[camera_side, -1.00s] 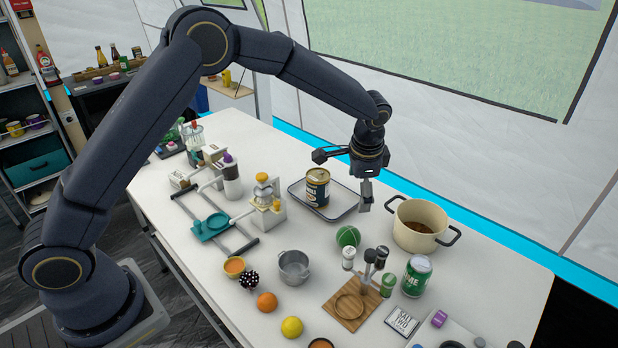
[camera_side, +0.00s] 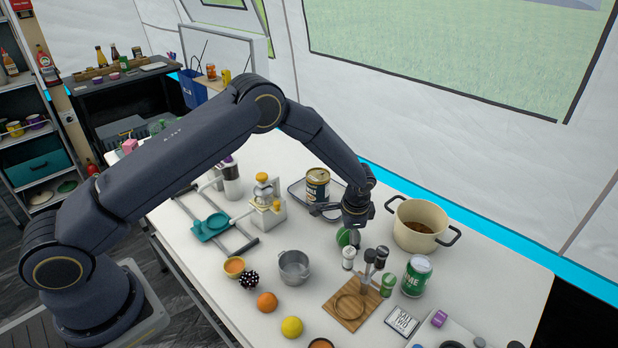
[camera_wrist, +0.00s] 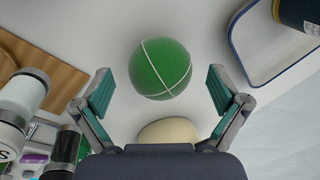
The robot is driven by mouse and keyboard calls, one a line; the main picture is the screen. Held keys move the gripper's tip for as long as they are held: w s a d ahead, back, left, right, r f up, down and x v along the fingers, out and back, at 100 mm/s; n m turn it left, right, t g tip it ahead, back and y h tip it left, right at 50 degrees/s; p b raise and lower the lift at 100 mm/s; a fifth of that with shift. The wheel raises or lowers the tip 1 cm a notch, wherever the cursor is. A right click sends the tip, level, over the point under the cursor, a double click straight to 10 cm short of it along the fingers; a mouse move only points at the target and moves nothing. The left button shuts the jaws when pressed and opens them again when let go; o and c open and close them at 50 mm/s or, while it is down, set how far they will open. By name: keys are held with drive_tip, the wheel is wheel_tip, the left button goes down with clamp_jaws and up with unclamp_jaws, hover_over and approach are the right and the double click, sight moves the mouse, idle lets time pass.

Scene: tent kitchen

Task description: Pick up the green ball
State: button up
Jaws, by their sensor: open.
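The green ball (camera_wrist: 160,69) with pale seam lines lies on the white table. In the wrist view it sits just ahead of and between the two open fingers of my gripper (camera_wrist: 162,95), with gaps on both sides. In the side view, my gripper (camera_side: 350,230) is low over the ball, and only part of the ball (camera_side: 343,237) shows beneath it. The gripper holds nothing.
A tray (camera_side: 296,187) with a tin (camera_side: 317,185) stands behind the gripper. A cream pot (camera_side: 420,222) is to its right. Shakers (camera_side: 348,258), a wooden board (camera_side: 336,303) and a green can (camera_side: 416,275) are close in front. A metal pot (camera_side: 294,266) stands front left.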

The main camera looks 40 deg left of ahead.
drive_tip(key=shift+x, duration=1.1)
drive_tip(key=c, duration=1.2)
